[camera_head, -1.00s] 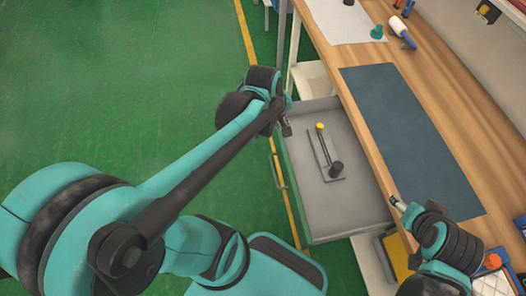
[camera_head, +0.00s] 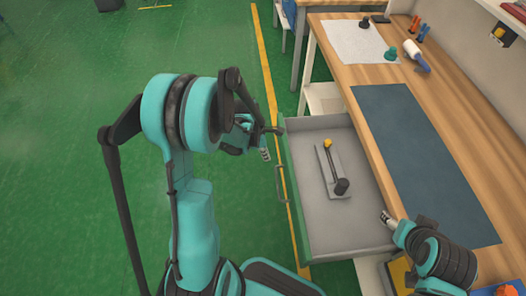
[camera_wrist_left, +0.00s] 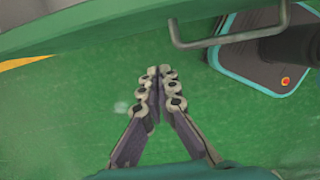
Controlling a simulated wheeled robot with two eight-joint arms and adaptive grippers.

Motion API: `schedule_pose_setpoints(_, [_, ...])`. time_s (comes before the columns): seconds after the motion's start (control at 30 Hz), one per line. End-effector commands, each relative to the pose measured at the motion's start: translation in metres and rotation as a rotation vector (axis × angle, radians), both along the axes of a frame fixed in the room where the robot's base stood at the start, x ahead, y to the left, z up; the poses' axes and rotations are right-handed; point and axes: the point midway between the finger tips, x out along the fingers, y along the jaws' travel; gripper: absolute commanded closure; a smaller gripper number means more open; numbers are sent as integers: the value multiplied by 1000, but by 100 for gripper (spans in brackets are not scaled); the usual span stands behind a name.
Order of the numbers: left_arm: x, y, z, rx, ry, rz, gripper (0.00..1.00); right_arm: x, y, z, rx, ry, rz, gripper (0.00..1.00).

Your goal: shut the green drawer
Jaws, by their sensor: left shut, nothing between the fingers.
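The green drawer (camera_head: 357,234) is pulled out from under the workbench, its grey inside showing. Its green front with a metal handle (camera_head: 281,184) faces left. Inside lies a grey plate with a dark lever and yellow knob (camera_head: 332,166). My left gripper (camera_head: 266,155) is just left of the drawer front, outside the drawer, near the handle's upper end. In the left wrist view its fingers (camera_wrist_left: 160,75) are together and empty, below the green front, with the handle (camera_wrist_left: 228,38) at upper right. My right gripper (camera_head: 386,216) is at the bench's near edge; its finger gap is too small to judge.
The wooden workbench (camera_head: 345,66) carries a dark blue mat (camera_head: 425,160), a white sheet (camera_head: 345,40) and a white roller tool (camera_head: 415,54). Green floor (camera_head: 60,130) left of the drawer is clear, apart from a yellow line (camera_head: 262,60).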

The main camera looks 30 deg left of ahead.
Motion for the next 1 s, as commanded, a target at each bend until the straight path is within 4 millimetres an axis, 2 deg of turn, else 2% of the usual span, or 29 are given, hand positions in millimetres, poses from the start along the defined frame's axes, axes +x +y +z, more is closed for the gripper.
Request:
schedule_pose_setpoints(0.03, [2,-2,-15,0,0,-1,100,0,0,-9,0,0,0,41])
schedule_pose_setpoints(0.13, [5,-8,-31,0,-1,-3,100,0,0,-17,0,0,0,41])
schedule_pose_setpoints(0.23, [15,-23,-26,1,0,-5,100,0,0,-20,0,0,0,41])
schedule_pose_setpoints(0.4, [24,-35,-25,2,-1,-3,100,0,0,-24,0,0,0,41])
schedule_pose_setpoints(0.87, [26,-39,-23,1,-1,-1,100,0,0,-24,0,0,0,41])
schedule_pose_setpoints(1.0, [36,-44,-24,1,-1,-3,100,0,0,-24,0,0,0,41])
